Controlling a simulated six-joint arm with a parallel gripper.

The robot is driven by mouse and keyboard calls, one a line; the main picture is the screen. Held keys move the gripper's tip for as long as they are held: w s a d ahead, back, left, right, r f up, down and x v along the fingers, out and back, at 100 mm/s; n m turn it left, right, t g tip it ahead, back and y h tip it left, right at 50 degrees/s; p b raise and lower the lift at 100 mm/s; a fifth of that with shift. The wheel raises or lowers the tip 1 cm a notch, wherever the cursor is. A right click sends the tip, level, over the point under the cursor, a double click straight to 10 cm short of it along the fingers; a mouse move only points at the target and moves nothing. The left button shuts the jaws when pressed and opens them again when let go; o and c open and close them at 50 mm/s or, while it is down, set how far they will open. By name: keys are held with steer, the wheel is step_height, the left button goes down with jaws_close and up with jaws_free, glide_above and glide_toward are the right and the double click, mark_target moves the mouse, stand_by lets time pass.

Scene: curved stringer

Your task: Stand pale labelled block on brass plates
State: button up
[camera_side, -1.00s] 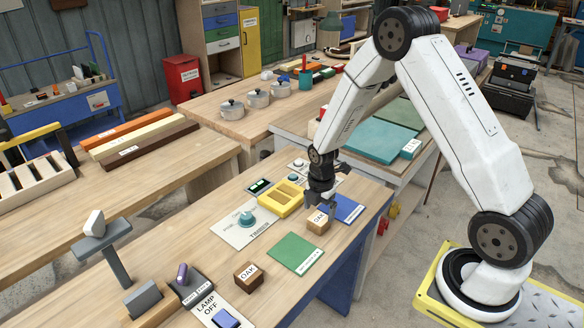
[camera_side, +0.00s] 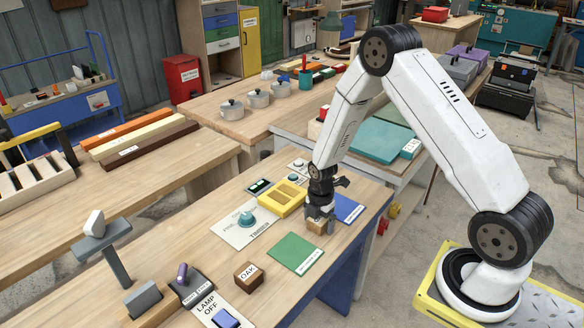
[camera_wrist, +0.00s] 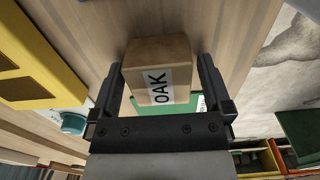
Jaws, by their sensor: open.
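The pale block (camera_side: 317,228) labelled OAK stands on the bench between the blue mat and the green mat. In the wrist view the block (camera_wrist: 150,55) sits between the two fingers of my gripper (camera_wrist: 160,72), its label facing the camera. My gripper (camera_side: 319,222) is down over the block in the side view and partly hides it. The fingers are open, one on each side, with narrow gaps to the block. I cannot make out any brass plates for certain; a yellow holder (camera_side: 281,199) with recesses lies just left of the block.
A darker OAK block (camera_side: 248,276) stands nearer the front. A green mat (camera_side: 296,252) and a blue mat (camera_side: 348,209) lie flat near the bench edge. A timer panel (camera_side: 246,222) with a teal knob is left of the yellow holder. Bare wood shows between them.

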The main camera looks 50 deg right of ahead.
steer(key=c, duration=1.2)
steer(key=shift+r, duration=0.65)
steer(key=shift+s+a+r, duration=0.5)
steer(key=shift+s+r, duration=1.45)
steer(key=shift+s, duration=0.35)
steer(key=shift+s+a+r, duration=0.45)
steer(key=shift+s+r, duration=1.5)
steer(key=shift+s, duration=0.3)
steer(key=shift+s+a+r, duration=0.5)
steer(key=shift+s+r, duration=1.45)
steer(key=shift+s, duration=0.35)
steer(key=w+d, duration=0.1)
steer(key=w, duration=0.8)
steer(key=w+d, duration=0.2)
steer(key=w, duration=0.8)
steer(key=w+d, duration=0.2)
steer(key=w, duration=0.7)
steer(key=shift+w+d+f, duration=0.2)
steer(key=shift+w+f, duration=0.15)
steer(key=shift+w, duration=0.05)
